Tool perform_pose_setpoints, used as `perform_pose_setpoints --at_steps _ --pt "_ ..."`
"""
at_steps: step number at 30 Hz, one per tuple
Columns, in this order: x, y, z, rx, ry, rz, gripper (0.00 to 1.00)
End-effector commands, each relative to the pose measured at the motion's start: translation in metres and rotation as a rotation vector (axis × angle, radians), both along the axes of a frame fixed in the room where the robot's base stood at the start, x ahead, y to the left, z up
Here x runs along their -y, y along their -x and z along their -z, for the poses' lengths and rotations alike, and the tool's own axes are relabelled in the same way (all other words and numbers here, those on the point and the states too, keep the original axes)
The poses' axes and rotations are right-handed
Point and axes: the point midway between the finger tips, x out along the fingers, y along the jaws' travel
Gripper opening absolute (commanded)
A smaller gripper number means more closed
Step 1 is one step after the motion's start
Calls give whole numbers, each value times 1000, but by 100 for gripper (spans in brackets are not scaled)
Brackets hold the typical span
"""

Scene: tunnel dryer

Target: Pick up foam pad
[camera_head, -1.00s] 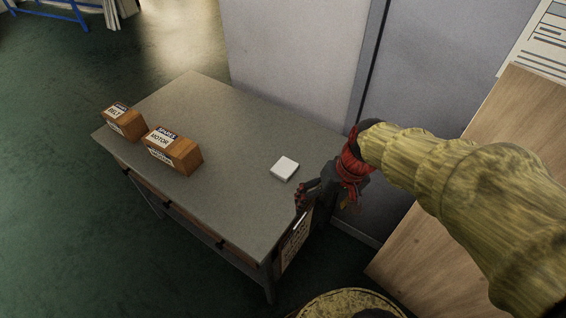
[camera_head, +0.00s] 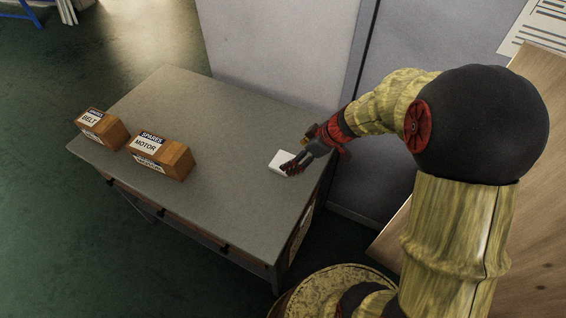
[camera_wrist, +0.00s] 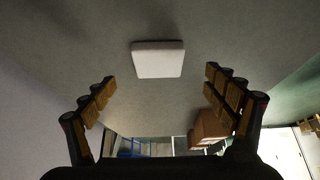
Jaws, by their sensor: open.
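The foam pad is a white, flat, square block (camera_head: 280,161) lying on the grey tabletop near its right side. In the head view my gripper (camera_head: 291,167) is at the pad's right edge and hides part of it. In the wrist view the pad (camera_wrist: 158,60) is ahead of the fingers, near the middle line between them. My gripper (camera_wrist: 160,92) is open, its two fingers wide apart with nothing between them. Whether a finger touches the pad cannot be told.
The grey table (camera_head: 215,125) is clear around the pad. Two wooden boxes, labelled belt (camera_head: 103,130) and motor (camera_head: 160,156), stand at its left. Grey cabinets (camera_head: 280,50) rise behind the table. A wooden panel (camera_head: 535,215) is at the right.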

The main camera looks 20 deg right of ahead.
Motion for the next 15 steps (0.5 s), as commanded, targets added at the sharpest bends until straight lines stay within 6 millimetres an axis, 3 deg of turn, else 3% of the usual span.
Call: perform_pose_setpoints --at_steps 15 --pt "-22 -25 49 -5 -2 0 86"
